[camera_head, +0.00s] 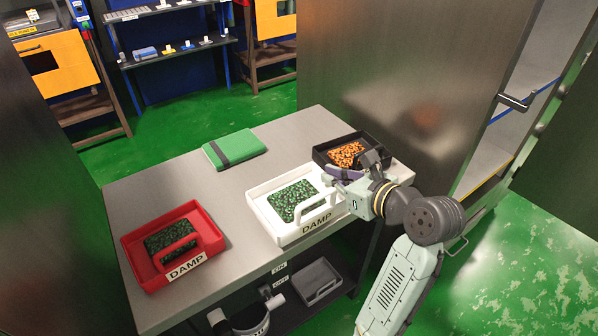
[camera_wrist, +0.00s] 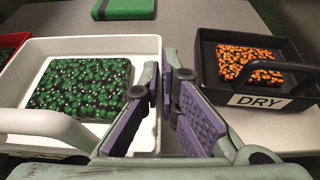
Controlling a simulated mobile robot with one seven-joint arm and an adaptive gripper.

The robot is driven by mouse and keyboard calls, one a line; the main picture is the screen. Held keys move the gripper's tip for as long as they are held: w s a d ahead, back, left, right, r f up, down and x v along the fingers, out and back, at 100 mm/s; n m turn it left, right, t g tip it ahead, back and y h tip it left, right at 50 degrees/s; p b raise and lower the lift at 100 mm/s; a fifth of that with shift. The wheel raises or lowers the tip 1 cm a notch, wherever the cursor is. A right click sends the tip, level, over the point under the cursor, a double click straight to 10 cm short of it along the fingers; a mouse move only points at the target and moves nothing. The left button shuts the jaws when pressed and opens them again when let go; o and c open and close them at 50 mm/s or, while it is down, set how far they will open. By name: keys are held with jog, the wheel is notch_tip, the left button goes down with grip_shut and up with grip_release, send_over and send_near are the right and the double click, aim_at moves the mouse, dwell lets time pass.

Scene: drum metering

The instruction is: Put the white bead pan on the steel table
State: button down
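The white bead pan (camera_head: 262,214) stands upright on the steel table (camera_head: 243,272), between a red and a black pan. It holds green and black beads (camera_head: 294,199), has a white front handle and a DAMP label. My gripper (camera_head: 358,166) is near the pan's right rim, toward the black pan. In the wrist view my gripper's purple-padded fingers (camera_wrist: 168,88) are open with a narrow gap, and nothing shows between them.
The red DAMP pan (camera_head: 133,250) stands at left and the black DRY pan (camera_head: 322,156) at right, with orange beads. A green folder (camera_head: 234,148) lies at the back. A grey bin (camera_head: 318,281) sits on the lower shelf. The table between the red and white pans is bare.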

aim_at(313, 176)
jog(key=w+a, duration=0.3)
jog(key=w, duration=0.1)
jog(key=w+a, duration=0.1)
jog(key=a, duration=0.1)
jog(key=shift+w+a+f, duration=0.3)
jog(key=shift+w+f, duration=0.05)
jog(key=shift+w, duration=0.05)
jog(key=shift+f, duration=1.75)
jog(key=shift+p, duration=0.3)
jog(key=c, duration=2.3)
grip_release()
jog(key=shift+f, duration=0.15)
jog(key=o, duration=0.5)
jog(key=shift+s+d+r, duration=0.2)
jog(key=shift+d+r, duration=0.05)
jog(key=shift+r, duration=0.05)
jog(key=v, duration=1.1)
jog(key=shift+s+d, duration=0.1)
jog(key=shift+s, duration=0.05)
